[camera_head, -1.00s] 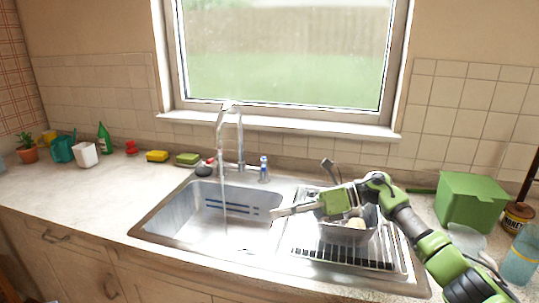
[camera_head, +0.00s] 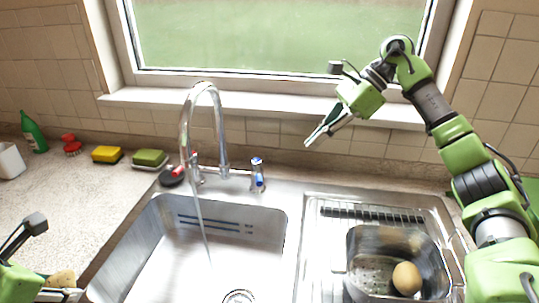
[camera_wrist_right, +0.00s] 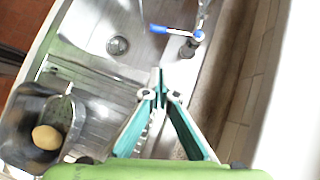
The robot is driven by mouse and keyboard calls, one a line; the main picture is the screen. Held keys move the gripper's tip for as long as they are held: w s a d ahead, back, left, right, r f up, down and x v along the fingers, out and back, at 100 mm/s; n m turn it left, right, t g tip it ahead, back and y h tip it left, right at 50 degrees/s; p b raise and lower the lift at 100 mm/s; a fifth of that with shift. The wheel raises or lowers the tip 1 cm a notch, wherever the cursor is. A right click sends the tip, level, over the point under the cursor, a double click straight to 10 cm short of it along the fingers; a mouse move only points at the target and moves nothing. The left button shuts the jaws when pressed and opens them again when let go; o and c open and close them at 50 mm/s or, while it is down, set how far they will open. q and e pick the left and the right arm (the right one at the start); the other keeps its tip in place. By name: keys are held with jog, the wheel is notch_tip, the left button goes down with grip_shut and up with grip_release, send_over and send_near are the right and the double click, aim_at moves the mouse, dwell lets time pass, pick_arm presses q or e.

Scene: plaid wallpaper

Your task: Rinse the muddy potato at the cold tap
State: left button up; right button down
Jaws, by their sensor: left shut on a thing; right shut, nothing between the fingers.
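My left gripper (camera_head: 58,293) is at the bottom left in the head view, shut on a brown potato (camera_head: 62,278) above the counter left of the sink; only part shows, and mud on it is hard to tell. The cold tap (camera_head: 257,176), marked blue, stands behind the sink (camera_head: 145,262); it also shows in the wrist view (camera_wrist_right: 188,46). Water (camera_head: 203,225) runs from the arched spout (camera_head: 205,88) into the basin. My right gripper (camera_head: 318,136) is shut and empty, raised right of the cold tap and apart from it. It also shows in the wrist view (camera_wrist_right: 158,78).
A metal colander (camera_head: 365,275) with a pale potato (camera_head: 406,278) in it stands on the ribbed drainer at right. A red-marked tap (camera_head: 194,160) is beside the spout. Sponges (camera_head: 107,154) (camera_head: 150,158) and a green bottle (camera_head: 33,132) stand along the back left.

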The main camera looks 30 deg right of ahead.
pick_arm(q)
jog(key=shift+w+r, duration=0.1)
jog(key=shift+r, duration=0.15)
jog(key=shift+s+r+p, duration=0.2)
jog(key=shift+r+p, duration=0.45)
jog(key=shift+p, duration=0.1)
jog(key=shift+r+p, duration=0.5)
jog(key=shift+r, duration=0.05)
jog(key=shift+s+r, duration=0.1)
jog(key=shift+r, duration=0.1)
pick_arm(e)
send_near(258, 173)
jog(key=s+a+f, duration=0.1)
jog(key=a+f, duration=0.3)
jog(key=f, duration=0.2)
jog(key=shift+s+d+r, duration=0.1)
jog(key=shift+d, duration=0.15)
